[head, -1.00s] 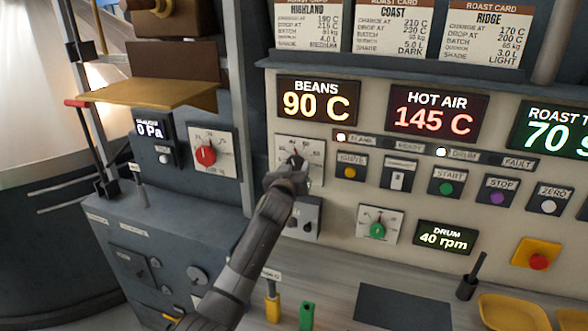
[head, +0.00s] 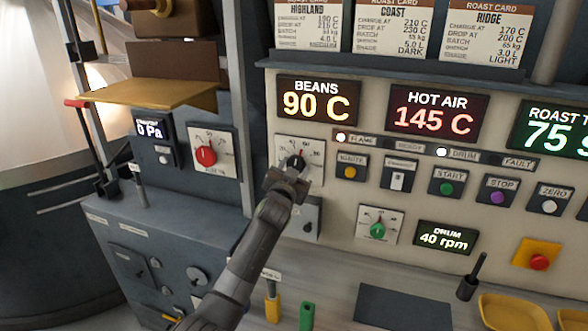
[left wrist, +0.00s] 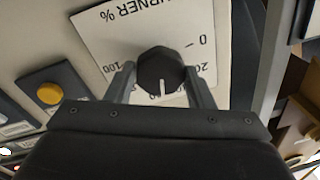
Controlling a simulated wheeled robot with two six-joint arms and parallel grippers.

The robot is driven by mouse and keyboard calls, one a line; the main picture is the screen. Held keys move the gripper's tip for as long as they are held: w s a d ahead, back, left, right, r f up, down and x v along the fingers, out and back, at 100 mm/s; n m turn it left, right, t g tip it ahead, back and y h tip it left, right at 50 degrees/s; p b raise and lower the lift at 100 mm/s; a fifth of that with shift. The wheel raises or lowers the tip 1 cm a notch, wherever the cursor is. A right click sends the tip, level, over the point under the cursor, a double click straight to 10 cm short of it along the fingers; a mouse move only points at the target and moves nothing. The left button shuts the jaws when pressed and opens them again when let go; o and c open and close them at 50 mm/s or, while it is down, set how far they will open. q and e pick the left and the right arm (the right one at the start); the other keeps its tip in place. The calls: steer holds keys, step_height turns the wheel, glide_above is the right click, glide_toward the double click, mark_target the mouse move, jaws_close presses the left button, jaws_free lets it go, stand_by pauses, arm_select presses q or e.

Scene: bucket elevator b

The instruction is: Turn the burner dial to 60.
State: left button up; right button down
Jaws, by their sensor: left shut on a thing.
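The burner dial (head: 296,162) is a black knob on a white scale plate (head: 317,152) under the BEANS display. It also shows in the left wrist view (left wrist: 160,72), where the plate reads BURNER % and 0, 20 and 100 are legible. Its white pointer line points down in that view; the numbers there are hidden by my gripper. In the head view the pointer is roughly upward, and its exact reading is too small to tell. My left gripper (left wrist: 162,88) has a finger on each side of the knob and is shut on it. My right gripper is not in view.
Right of the dial are an orange-button IGNITE switch (head: 350,171) and a white switch (head: 397,178). A grey knob panel (head: 308,222) lies just below. A red dial (head: 205,156) is to the left. A green dial (head: 377,231) is lower right.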

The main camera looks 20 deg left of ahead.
arm_select(q)
steer(key=shift+m, duration=0.9)
steer(key=o, duration=1)
steer(key=shift+s, duration=0.1)
steer(key=shift+s+f, duration=0.1)
steer(key=shift+s, duration=0.1)
steer(key=s+b, duration=0.1)
steer(key=s, duration=0.4)
steer(key=s+b, duration=0.1)
steer(key=s, duration=0.5)
steer(key=s+f+b, duration=0.1)
steer(key=s, duration=0.4)
steer(key=shift+s+d, duration=0.35)
steer(key=shift+s, duration=0.05)
